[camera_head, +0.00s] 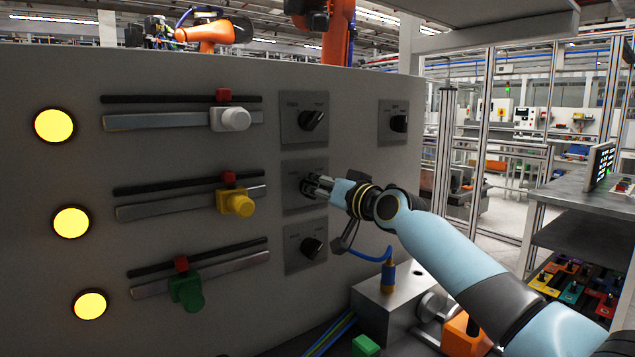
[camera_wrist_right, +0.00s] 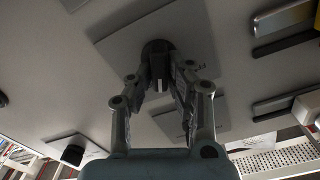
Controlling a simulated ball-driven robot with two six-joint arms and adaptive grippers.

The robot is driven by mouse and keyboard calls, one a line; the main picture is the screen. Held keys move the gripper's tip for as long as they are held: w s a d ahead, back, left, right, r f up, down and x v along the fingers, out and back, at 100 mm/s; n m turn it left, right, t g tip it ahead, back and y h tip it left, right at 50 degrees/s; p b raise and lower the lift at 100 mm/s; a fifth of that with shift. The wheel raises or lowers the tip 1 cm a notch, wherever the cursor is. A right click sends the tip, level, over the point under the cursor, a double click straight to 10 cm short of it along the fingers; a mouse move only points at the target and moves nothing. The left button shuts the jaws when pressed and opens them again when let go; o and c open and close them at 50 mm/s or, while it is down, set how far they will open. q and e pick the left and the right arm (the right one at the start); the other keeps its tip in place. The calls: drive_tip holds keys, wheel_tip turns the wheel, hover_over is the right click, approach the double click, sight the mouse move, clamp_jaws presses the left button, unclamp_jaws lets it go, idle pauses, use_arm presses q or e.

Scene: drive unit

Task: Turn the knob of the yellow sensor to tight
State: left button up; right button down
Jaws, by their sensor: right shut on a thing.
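The yellow sensor (camera_head: 238,203) sits on the middle rail of the grey panel, left of the middle knob plate. The black knob of that row (camera_head: 307,187) is mostly hidden by my right gripper (camera_head: 318,187), which reaches it from the right. In the right wrist view the knob (camera_wrist_right: 157,50) lies between the fingertips of my right gripper (camera_wrist_right: 160,78), which is shut on it. The plate's lettering is too small to read, and the knob's pointing direction is hidden. My left gripper is not in view.
A white sensor (camera_head: 232,119) and a green sensor (camera_head: 187,291) sit on rails above and below. Other black knobs are the upper one (camera_head: 312,121), the lower one (camera_head: 311,247) and one at right (camera_head: 399,123). A metal block (camera_head: 390,295) stands below my right arm.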

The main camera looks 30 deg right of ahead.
drive_tip(key=shift+d+f+m+p, duration=0.15)
drive_tip(key=shift+m+p, duration=0.4)
drive_tip(key=shift+m, duration=1.65)
drive_tip(key=c, duration=1.3)
unclamp_jaws()
drive_tip(key=s, duration=0.4)
drive_tip(key=s+d, duration=0.1)
drive_tip(key=s, duration=0.6)
drive_tip(key=shift+s+d, duration=0.35)
drive_tip(key=shift+s, duration=0.05)
